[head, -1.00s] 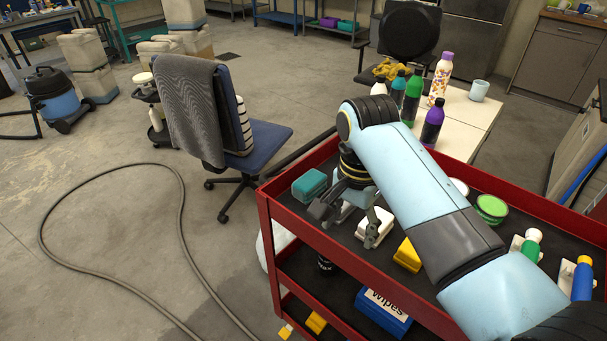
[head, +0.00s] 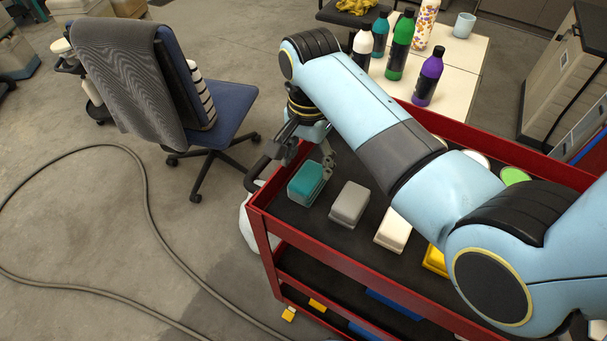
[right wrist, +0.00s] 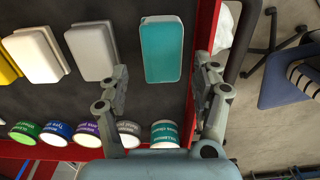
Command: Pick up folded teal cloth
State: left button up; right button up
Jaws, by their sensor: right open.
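The folded teal cloth (head: 307,182) lies near the left end of the red cart's top tray, on a pale block-shaped base. In the right wrist view the teal cloth (right wrist: 161,50) lies just ahead of the fingertips, roughly between their lines. My right gripper (head: 298,160) is open and empty, just behind and above the cloth in the head view. In the wrist view the open right gripper (right wrist: 160,82) has its fingers on either side, apart from the cloth. My left gripper is not in view.
A grey block (head: 350,204), a white block (head: 392,232) and a yellow block (head: 435,260) lie in a row right of the cloth. Several round tubs (right wrist: 58,132) line the tray's far side. The cart's red rim (head: 330,258) is raised. A blue chair (head: 228,108) stands left.

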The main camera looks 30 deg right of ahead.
aim_at(308, 176)
notch_tip(308, 176, down, 2)
jog(key=shift+f, duration=0.15)
jog(key=f, duration=0.5)
jog(key=shift+w+d+f+b, duration=0.2)
jog(key=shift+w+f+b, duration=0.05)
jog(key=shift+f+b, duration=0.05)
jog(key=shift+c, duration=0.7)
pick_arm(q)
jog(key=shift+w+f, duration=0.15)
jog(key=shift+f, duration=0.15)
pick_arm(e)
jog(key=c, duration=0.7)
